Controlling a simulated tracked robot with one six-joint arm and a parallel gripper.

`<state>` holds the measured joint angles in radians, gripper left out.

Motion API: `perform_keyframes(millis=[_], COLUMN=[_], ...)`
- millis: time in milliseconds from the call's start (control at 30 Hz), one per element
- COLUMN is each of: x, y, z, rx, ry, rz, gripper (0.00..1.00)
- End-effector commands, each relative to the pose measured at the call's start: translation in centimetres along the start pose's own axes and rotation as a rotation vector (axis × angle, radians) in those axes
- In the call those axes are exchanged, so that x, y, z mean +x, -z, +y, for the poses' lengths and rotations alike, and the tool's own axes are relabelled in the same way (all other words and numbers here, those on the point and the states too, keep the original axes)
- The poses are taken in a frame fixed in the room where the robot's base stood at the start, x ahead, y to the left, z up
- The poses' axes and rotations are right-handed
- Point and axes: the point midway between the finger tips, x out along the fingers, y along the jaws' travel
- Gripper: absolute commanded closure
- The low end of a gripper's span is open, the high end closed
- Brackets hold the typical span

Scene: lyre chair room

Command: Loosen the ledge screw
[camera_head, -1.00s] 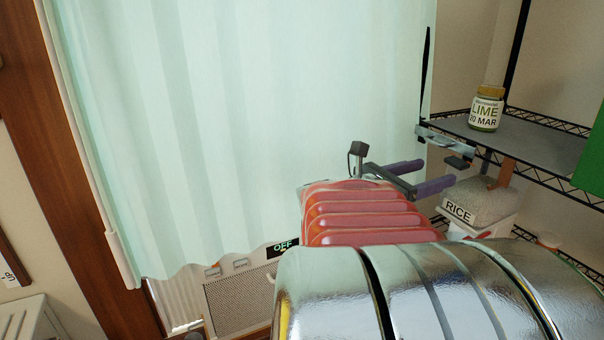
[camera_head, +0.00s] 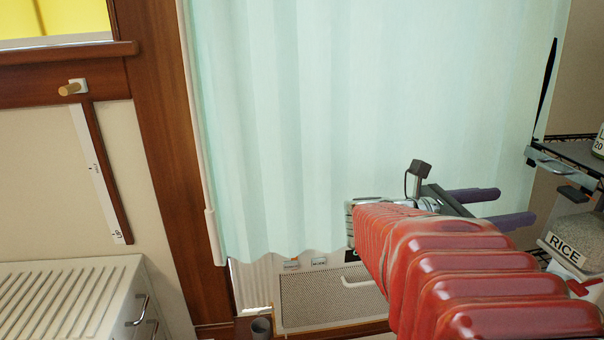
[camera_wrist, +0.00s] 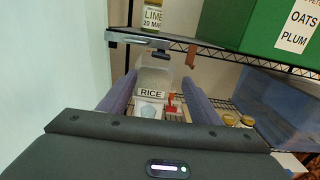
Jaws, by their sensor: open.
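A brass-coloured cylindrical knob on a small white plate (camera_head: 73,88), likely the ledge screw, sticks out of the brown wooden ledge (camera_head: 60,66) at the upper left of the head view. My gripper (camera_head: 515,205) is far to its right, in front of the pale green curtain, and points right toward the shelves. Its two purple fingers are apart with nothing between them. In the wrist view my gripper (camera_wrist: 160,78) is open toward the shelf, and the knob is not in that view.
A white slatted cabinet (camera_head: 75,300) stands below the ledge. A thin hanging strip (camera_head: 103,175) is under the knob. The curtain (camera_head: 370,110) fills the middle. Wire shelving with a rice container (camera_wrist: 152,83), a lime jar (camera_wrist: 153,17) and green boxes (camera_wrist: 245,30) is at right.

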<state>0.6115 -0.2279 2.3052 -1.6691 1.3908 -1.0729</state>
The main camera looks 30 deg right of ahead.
Motion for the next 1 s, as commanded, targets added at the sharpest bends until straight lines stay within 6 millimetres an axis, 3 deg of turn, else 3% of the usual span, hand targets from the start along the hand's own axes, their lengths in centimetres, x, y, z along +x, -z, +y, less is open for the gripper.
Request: perform_keyframes(millis=[67,367,500,1000], x=[0.01,0.45,0.59,0.86], y=[0.00,-0.22,-0.33,-0.61], z=[0.00,-0.34,-0.38,-0.30], rx=[0.000,0.100,0.273,1.005], ry=[0.000,0.010,0.011,0.005], rz=[0.000,-0.002,-0.003,-0.006], gripper=[0.42,0.63,0.72,0.72])
